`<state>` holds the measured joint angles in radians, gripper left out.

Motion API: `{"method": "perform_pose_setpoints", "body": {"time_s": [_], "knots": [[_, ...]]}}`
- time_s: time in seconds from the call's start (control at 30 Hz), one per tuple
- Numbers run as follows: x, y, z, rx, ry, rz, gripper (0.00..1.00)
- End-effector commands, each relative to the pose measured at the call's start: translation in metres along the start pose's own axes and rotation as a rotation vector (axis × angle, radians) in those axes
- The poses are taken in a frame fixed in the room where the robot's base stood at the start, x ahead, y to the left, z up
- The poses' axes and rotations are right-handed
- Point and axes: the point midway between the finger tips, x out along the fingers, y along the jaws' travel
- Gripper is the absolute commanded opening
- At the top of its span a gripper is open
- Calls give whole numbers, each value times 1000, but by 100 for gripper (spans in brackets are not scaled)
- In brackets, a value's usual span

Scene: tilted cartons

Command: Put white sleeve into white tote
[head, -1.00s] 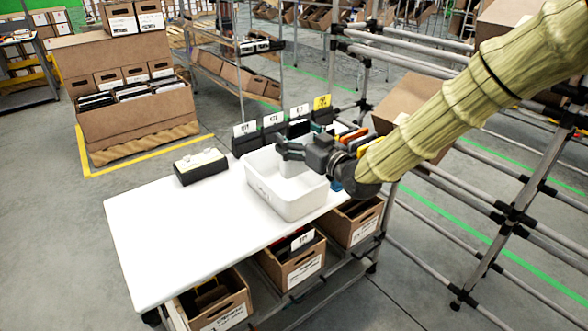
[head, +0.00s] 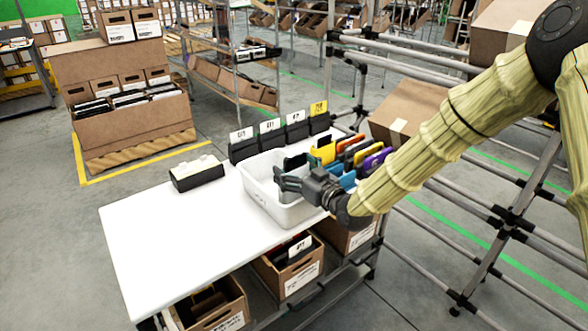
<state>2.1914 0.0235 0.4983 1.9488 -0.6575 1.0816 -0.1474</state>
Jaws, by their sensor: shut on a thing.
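The white tote (head: 262,203) stands at the right part of the white table, its open top facing up. My gripper (head: 284,180) is over the tote's opening with its fingers pointing left, shut on the white sleeve (head: 287,197). The sleeve hangs below the fingers inside the tote's walls. My gripper and the tote's near wall hide part of it, and I cannot tell whether it touches the tote's floor.
Black holders with labelled cards (head: 269,137) line the table's back edge. Coloured sleeves (head: 350,153) stand in a row right of the tote. A black box (head: 196,174) sits at the back left. The table's left part (head: 165,225) is clear. Cartons (head: 288,268) stand below.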

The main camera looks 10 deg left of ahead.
Motion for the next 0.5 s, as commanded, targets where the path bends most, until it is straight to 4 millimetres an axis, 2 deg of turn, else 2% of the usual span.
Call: {"method": "perform_pose_setpoints", "body": {"time_s": [0.5], "knots": [[0, 0, 11, 0, 0, 0, 50]]}}
